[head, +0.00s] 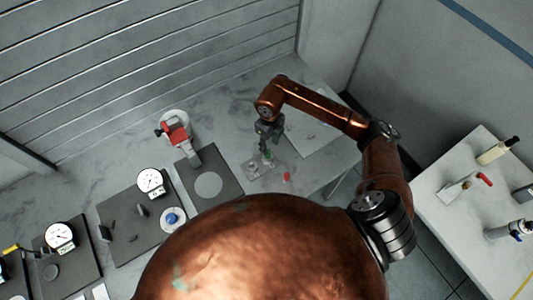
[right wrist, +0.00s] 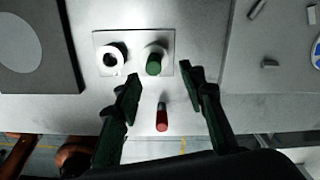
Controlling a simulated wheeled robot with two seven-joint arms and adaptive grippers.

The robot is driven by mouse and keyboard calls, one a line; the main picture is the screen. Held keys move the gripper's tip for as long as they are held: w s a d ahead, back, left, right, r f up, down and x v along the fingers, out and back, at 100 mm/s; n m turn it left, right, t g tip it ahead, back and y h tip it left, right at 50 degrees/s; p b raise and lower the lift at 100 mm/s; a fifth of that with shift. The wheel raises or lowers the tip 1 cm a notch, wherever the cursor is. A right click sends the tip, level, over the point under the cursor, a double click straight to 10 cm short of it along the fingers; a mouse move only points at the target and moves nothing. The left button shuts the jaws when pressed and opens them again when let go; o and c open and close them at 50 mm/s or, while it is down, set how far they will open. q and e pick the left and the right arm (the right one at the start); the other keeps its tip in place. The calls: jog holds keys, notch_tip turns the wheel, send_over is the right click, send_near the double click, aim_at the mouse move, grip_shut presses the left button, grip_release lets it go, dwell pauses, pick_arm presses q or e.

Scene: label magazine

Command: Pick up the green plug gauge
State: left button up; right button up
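The green plug gauge (right wrist: 154,62) stands on a small light plate (right wrist: 133,40) in the right wrist view, with its green end towards the camera. My right gripper (right wrist: 161,80) is open. Its two dark green fingers point towards the gauge from either side, and nothing is between them. Whether the tips are level with the gauge is hard to tell. In the head view my right gripper (head: 267,148) hangs over the plate (head: 254,170) and largely hides the gauge. My left gripper is not in view.
A white ring (right wrist: 113,58) is on the same plate, left of the gauge. A red plug (right wrist: 162,118) is nearer the gripper's base, on the bench; it also shows in the head view (head: 287,177). A dark board with a grey disc (head: 208,185) is left of the plate.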

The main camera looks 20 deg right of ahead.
aim_at(268, 156)
jog(key=f, duration=0.1)
jog(key=f+p, duration=0.1)
jog(key=f, duration=0.1)
jog(key=a+f+p, duration=0.1)
jog(key=f, duration=0.1)
jog(key=shift+s+f, duration=0.1)
jog(key=shift+s, duration=0.05)
jog(key=shift+d+f, duration=0.1)
jog(key=shift+f, duration=0.45)
jog(key=shift+c, duration=0.5)
grip_shut()
